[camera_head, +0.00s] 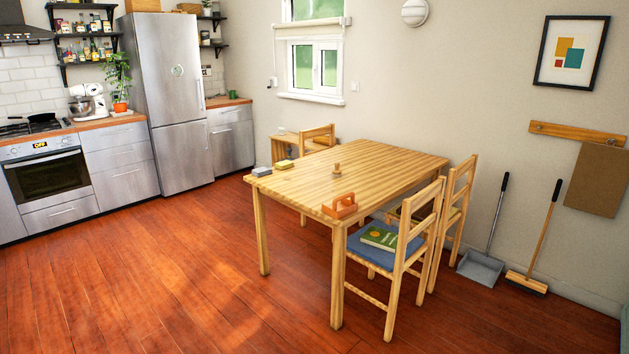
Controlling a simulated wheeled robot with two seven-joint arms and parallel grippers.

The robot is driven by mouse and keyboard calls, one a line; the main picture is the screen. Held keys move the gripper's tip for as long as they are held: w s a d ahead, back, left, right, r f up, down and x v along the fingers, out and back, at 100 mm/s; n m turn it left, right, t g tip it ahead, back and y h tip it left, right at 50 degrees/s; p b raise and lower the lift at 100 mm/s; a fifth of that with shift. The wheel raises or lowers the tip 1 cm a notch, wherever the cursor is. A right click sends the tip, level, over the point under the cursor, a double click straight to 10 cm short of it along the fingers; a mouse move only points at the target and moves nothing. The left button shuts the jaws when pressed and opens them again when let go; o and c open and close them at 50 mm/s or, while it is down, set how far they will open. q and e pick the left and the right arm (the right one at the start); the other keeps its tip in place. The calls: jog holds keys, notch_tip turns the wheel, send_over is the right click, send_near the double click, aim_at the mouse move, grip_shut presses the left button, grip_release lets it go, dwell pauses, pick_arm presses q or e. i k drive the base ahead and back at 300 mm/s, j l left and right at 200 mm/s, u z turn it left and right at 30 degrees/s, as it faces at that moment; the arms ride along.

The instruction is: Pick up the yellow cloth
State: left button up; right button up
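A small flat yellow item (284,164), which looks like the folded yellow cloth, lies at the far left part of the wooden table (330,170). It is too small to tell its fabric. A similar small grey and yellowish item (262,171) lies beside it, nearer the table's left corner. Neither of my grippers is in view, and no part of my arms shows near the table.
Chairs (411,232) stand at the table's right side, one holding a green book (380,237). The floor (180,270) left of the table is clear.

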aim_at(286, 164)
jog(key=i+j+u, duration=0.4)
jog(key=i, duration=0.5)
jog(key=i+u, duration=0.45)
jog(key=i, duration=0.45)
jog(key=i+z, duration=0.2)
jog(key=i, duration=0.25)
jog(key=i+j+z, duration=0.2)
jog(key=i, duration=0.25)
jog(key=i+j+z, duration=0.2)
jog(key=i, duration=0.25)
jog(key=i+j+z, duration=0.2)
jog(key=i, duration=0.2)
